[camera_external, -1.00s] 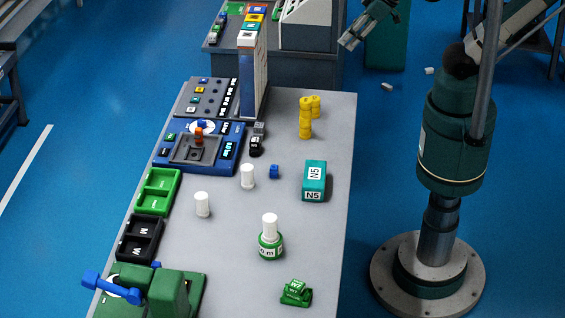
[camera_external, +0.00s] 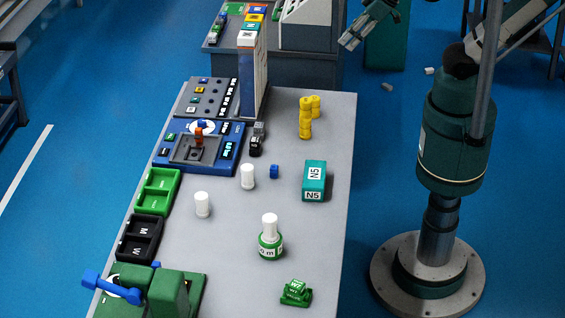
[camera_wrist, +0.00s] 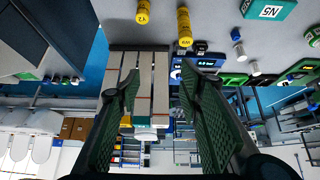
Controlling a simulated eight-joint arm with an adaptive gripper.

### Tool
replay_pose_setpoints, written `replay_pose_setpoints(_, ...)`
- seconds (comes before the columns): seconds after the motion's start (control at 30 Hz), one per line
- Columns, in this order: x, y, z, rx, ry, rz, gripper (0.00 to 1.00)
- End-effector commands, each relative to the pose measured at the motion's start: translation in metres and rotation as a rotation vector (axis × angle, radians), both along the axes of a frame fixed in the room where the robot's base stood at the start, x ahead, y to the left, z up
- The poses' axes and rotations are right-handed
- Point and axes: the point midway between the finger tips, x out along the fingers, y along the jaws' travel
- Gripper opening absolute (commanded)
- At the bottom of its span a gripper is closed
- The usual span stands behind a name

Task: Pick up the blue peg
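A small blue peg (camera_external: 274,171) stands on the grey table, between a white cylinder (camera_external: 247,176) and the teal N5 box (camera_external: 314,180). In the wrist view the blue peg (camera_wrist: 235,34) is small, at the upper right. My gripper (camera_external: 346,42) is high at the top of the external view, well away from the peg. In the wrist view my gripper (camera_wrist: 158,88) has its two green fingers wide apart, with nothing held between them.
Yellow cylinders (camera_external: 305,118), a second white cylinder (camera_external: 202,204), a green bottle with a white top (camera_external: 270,243) and a green block (camera_external: 296,293) stand on the table (camera_external: 235,270). A blue fixture (camera_external: 228,160) and a tall panel (camera_external: 262,75) are behind.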

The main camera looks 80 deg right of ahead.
Motion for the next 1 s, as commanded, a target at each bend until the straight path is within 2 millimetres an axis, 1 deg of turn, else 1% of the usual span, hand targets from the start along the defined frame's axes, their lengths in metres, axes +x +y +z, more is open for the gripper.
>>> replay_pose_setpoints(0.43, 0.0000, 0.0000, 0.0000, 0.000, 0.000, 0.000, 0.36)
replay_pose_setpoints(0.47, 0.0000, 0.0000, 0.0000, 0.000, 0.000, 0.000, 0.33)
replay_pose_setpoints(0.77, 0.0001, 0.0001, 0.0000, 0.001, 0.000, -0.001, 0.33)
replay_pose_setpoints(1.0, 0.0061, 0.0043, 0.0003, 0.022, 0.012, -0.021, 0.33)
